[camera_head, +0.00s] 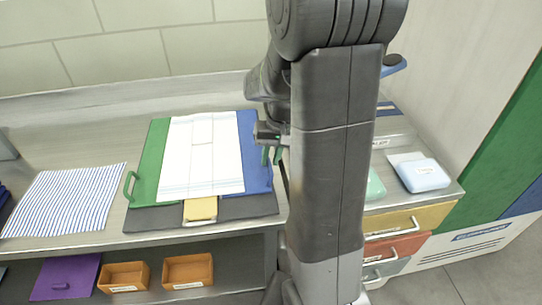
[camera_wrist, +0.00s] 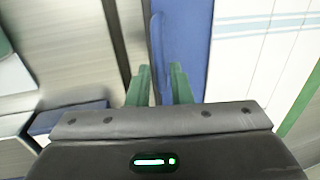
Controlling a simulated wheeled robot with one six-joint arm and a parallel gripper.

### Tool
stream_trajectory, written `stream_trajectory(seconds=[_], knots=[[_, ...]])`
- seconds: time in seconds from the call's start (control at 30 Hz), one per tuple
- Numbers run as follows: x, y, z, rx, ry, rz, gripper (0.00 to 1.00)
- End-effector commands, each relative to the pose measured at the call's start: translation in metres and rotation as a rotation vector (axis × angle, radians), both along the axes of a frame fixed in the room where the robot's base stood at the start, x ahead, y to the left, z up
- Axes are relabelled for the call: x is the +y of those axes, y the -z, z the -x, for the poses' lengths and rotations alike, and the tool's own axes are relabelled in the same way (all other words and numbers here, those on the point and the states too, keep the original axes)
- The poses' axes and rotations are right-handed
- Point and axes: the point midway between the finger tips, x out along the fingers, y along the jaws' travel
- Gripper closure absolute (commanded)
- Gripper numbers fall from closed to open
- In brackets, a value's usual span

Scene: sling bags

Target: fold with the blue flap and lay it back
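The folding board lies on the counter with a green flap (camera_head: 151,165) on the left and a blue flap (camera_head: 256,160) on the right, both flat. A white cloth (camera_head: 201,150) with pale stripes is spread over its middle and overlaps both flaps. My gripper (camera_head: 271,155) is at the blue flap's right edge. In the wrist view its green fingers (camera_wrist: 160,72) are apart, with the blue flap's handle (camera_wrist: 156,35) running between them. I see no clear grip on the handle. My arm hides the area right of the board.
A yellow flap (camera_head: 200,209) is at the board's front. A blue-striped cloth (camera_head: 66,199) lies left. A pale blue packet (camera_head: 421,174) lies right, above coloured drawers (camera_head: 404,222). Orange bins (camera_head: 188,270) and a purple board (camera_head: 67,278) are on the lower shelf.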

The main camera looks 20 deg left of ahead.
Motion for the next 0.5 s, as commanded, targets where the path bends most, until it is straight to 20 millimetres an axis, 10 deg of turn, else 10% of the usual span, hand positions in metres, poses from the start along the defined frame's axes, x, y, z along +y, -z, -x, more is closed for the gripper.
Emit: stream_trajectory(seconds=[0.5], knots=[[0.0021, -0.0065, 0.0013, -0.016, -0.002, 0.025, 1.0]])
